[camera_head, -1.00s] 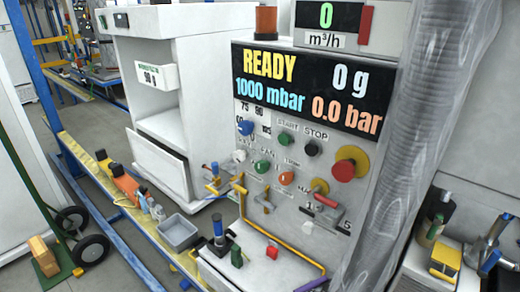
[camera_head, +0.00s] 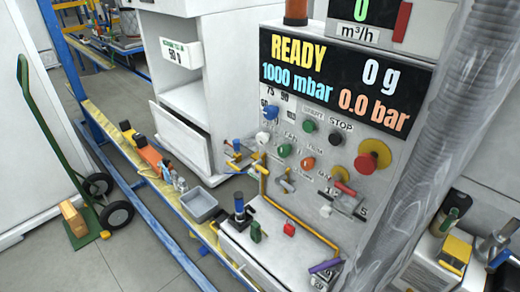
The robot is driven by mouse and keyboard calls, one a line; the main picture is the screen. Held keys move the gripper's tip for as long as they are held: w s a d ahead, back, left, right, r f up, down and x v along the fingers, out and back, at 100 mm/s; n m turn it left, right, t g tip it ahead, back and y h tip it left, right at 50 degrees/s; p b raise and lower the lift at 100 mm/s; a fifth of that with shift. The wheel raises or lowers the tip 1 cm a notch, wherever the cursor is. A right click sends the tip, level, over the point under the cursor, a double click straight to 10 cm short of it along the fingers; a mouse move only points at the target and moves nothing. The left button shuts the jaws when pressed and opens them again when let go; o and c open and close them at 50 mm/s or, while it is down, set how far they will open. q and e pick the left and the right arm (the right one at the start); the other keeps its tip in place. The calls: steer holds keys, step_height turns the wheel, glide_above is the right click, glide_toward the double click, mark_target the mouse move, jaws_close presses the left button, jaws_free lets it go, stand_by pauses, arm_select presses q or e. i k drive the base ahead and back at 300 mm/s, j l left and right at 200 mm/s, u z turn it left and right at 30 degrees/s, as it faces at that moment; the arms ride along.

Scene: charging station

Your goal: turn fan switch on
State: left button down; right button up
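The control panel (camera_head: 350,190) stands at center right, under a display reading READY, 0 g, 1000 mbar and 0.0 bar. It carries a blue dial (camera_head: 270,112), a green START button (camera_head: 309,126) and a black STOP button (camera_head: 336,138). Lower are a white knob (camera_head: 263,138), a green knob (camera_head: 284,150) and an orange knob (camera_head: 307,163). The small labels by these lower knobs are too blurred to tell which one is the fan switch. A red emergency button (camera_head: 368,160) sits on a yellow disc at the right. Neither gripper is in view.
A grey ribbed hose (camera_head: 440,140) runs down the panel's right side. Yellow pipes (camera_head: 262,180) and levers project below the knobs. A white ledge (camera_head: 265,238) at the panel's foot holds several small items. A green hand truck (camera_head: 62,150) stands left on open floor.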

mark_target(284, 151)
steer(key=i+j+u, duration=0.1)
steer(key=u, duration=0.35)
steer(key=i+j+u, duration=0.1)
steer(key=u, duration=0.35)
steer(key=i, duration=0.3)
steer(key=u, duration=0.05)
